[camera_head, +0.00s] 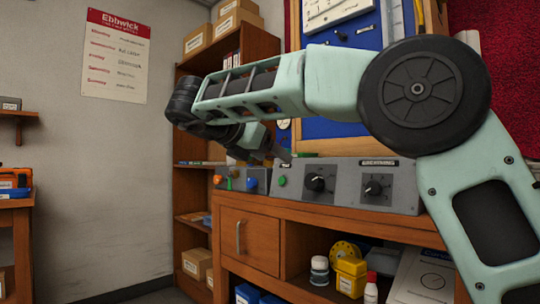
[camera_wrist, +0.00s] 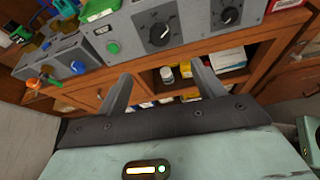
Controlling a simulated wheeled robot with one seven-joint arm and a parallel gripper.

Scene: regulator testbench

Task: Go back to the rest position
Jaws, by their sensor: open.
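My gripper is open and empty in the wrist view (camera_wrist: 163,90), with its two fingers apart in front of the bench. In the head view my arm reaches across from the right, and the gripper's fingertips (camera_head: 283,155) show just above the grey control panel; the arm hides part of them. The grey panel (camera_head: 342,187) has two black knobs and a green button. The panel also shows at the top of the wrist view (camera_wrist: 190,22), beyond the fingers, with no visible contact.
A wooden bench (camera_head: 262,246) with a drawer and open shelf stands below the panel. The shelf holds a white-lidded jar (camera_head: 319,271) and a yellow container (camera_head: 350,276). A tall bookcase (camera_head: 262,48) with boxes stands behind my arm. A blue board (camera_head: 370,40) hangs behind. Free floor is barely visible.

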